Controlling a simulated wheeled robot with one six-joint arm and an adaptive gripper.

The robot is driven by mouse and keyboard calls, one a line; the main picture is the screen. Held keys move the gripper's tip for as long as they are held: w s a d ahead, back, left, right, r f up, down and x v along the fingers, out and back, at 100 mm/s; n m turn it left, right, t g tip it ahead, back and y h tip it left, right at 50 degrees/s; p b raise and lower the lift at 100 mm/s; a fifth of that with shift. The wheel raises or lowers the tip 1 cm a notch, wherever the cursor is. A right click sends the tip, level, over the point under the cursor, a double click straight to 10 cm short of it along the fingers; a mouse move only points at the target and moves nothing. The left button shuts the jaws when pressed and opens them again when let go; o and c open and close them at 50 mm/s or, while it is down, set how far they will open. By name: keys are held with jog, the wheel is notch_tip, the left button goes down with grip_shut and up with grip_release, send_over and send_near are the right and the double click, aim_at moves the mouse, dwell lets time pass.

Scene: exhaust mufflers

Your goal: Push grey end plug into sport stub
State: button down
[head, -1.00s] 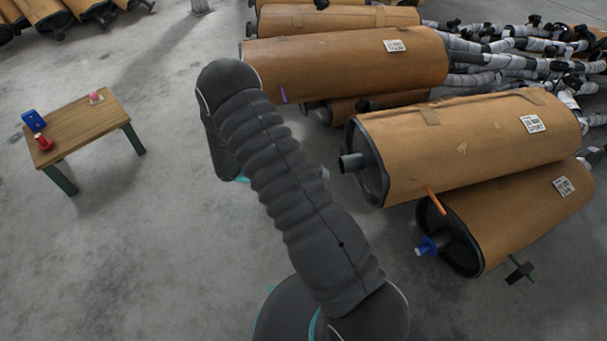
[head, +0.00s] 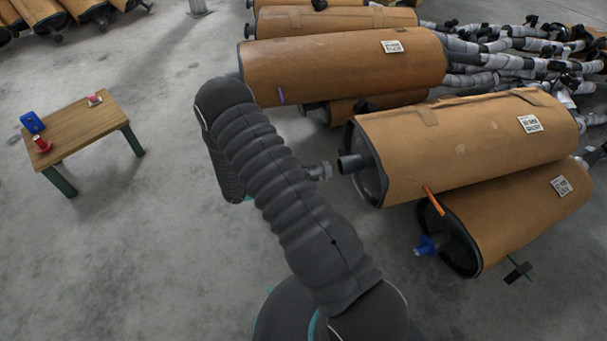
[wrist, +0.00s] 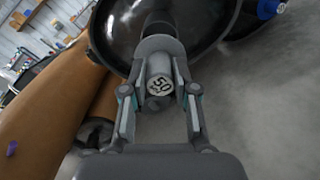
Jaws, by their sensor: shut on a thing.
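The grey end plug (head: 319,171) shows just past my arm in the head view, its wide end facing the open grey stub (head: 350,163) of the upper right muffler (head: 465,145). A small gap separates plug and stub. In the wrist view my gripper (wrist: 158,97) is shut on the plug (wrist: 158,82), whose end face reads "50". The plug's flange covers most of the stub, which is set in the muffler's black end cap (wrist: 110,35). The gripper is hidden behind my arm in the head view.
A lower muffler (head: 520,215) has a blue plug (head: 427,246) in its stub and an orange stick (head: 434,201) beside it. A small table (head: 85,122) with a blue item (head: 33,122) and red plugs stands left. The floor between is clear.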

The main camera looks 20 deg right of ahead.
aim_at(323, 171)
jog(key=shift+s+d+p, duration=0.15)
jog(key=shift+d+p, duration=0.05)
jog(key=shift+d, duration=0.8)
jog(key=shift+s+d+p, duration=0.1)
jog(key=shift+d+p, duration=0.05)
jog(key=shift+d, duration=0.85)
jog(key=shift+r+b, duration=0.15)
jog(key=shift+b, duration=0.25)
dwell(0.9)
jog(key=shift+s+d, duration=0.1)
jog(key=shift+d, duration=0.25)
jog(key=c, duration=0.8)
grip_release()
jog(key=w+a, duration=0.1)
jog(key=a, duration=1.1)
jog(key=shift+w, duration=0.3)
